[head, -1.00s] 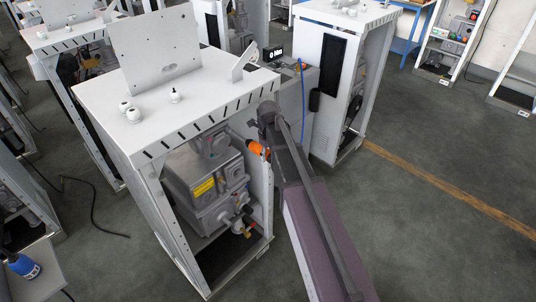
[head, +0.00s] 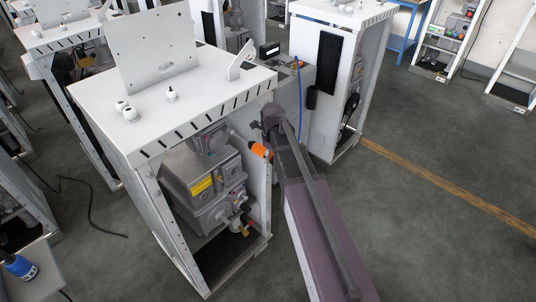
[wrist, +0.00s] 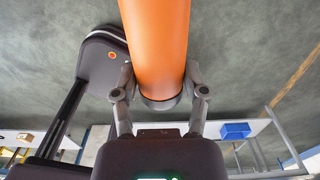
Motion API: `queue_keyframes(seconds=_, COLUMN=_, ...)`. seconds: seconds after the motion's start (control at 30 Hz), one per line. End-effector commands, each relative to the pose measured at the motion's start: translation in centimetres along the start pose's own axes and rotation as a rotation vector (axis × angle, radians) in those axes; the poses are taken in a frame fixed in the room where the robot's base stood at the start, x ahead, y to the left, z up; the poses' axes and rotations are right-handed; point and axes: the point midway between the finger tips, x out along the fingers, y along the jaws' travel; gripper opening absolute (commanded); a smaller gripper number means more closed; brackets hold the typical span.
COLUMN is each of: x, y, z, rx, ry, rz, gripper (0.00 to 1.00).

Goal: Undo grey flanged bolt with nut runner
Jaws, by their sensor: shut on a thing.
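The nut runner appears as an orange cylinder (wrist: 155,40) in the wrist view. My gripper (wrist: 160,88) is shut around its lower end, one finger on each side. In the head view the orange tool (head: 260,150) points into the front opening of the nearest white dispenser frame (head: 150,212), close to its right post. My arm hides most of my gripper there. The grey flanged bolt cannot be made out in either view, and I cannot tell whether the tool touches it.
Inside the frame sits a grey pump unit (head: 205,185) with a yellow label. A second white cabinet (head: 312,75) with a blue cable stands behind my arm. A blue tool (head: 20,266) lies on a surface at lower left. The floor (head: 430,240) at right is clear.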

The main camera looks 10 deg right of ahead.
Motion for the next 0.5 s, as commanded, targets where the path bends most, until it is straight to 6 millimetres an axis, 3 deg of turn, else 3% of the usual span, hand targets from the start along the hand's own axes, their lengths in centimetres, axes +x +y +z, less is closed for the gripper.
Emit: queue_keyframes(seconds=0.5, x=-0.1, y=0.1, z=-3.0, rx=0.000, ry=0.001, rz=0.000, gripper=0.00)
